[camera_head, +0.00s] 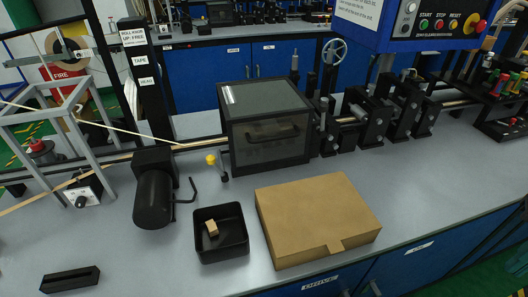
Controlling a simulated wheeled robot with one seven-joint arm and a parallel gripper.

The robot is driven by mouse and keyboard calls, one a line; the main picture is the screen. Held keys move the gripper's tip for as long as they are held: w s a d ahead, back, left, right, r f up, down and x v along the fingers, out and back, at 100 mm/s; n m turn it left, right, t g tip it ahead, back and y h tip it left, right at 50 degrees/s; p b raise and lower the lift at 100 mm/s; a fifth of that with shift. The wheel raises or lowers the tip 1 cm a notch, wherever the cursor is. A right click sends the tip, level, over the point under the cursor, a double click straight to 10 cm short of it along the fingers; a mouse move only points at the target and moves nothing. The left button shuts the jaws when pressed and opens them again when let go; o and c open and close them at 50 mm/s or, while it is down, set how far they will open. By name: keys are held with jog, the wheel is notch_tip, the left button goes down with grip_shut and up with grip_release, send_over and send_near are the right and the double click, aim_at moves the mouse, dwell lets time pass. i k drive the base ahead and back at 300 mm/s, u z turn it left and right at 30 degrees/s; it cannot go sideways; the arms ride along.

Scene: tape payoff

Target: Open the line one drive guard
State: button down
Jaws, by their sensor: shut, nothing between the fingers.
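A dark box-shaped guard (243,145) with smoky see-through panels stands on the grey bench in the middle of the view. A black bar handle (275,133) runs across its front face. Its lid and front look closed, with dark parts faintly visible inside. No label on the guard can be read. A yellow-topped knob (211,160) on a small post stands just left of it. My gripper is not in view.
A closed cardboard box (318,215) lies in front of the guard. Left of it are a black bin (220,248) holding a small tan block and a black motor (153,198). Black roller stands (365,125) continue to the right. A control panel (440,22) hangs above.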

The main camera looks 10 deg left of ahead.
aim_at(268, 121)
jog(key=u, duration=0.05)
jog(key=k, duration=2.25)
jog(key=u, duration=0.8)
jog(key=i, duration=1.5)
jog(key=z, duration=0.05)
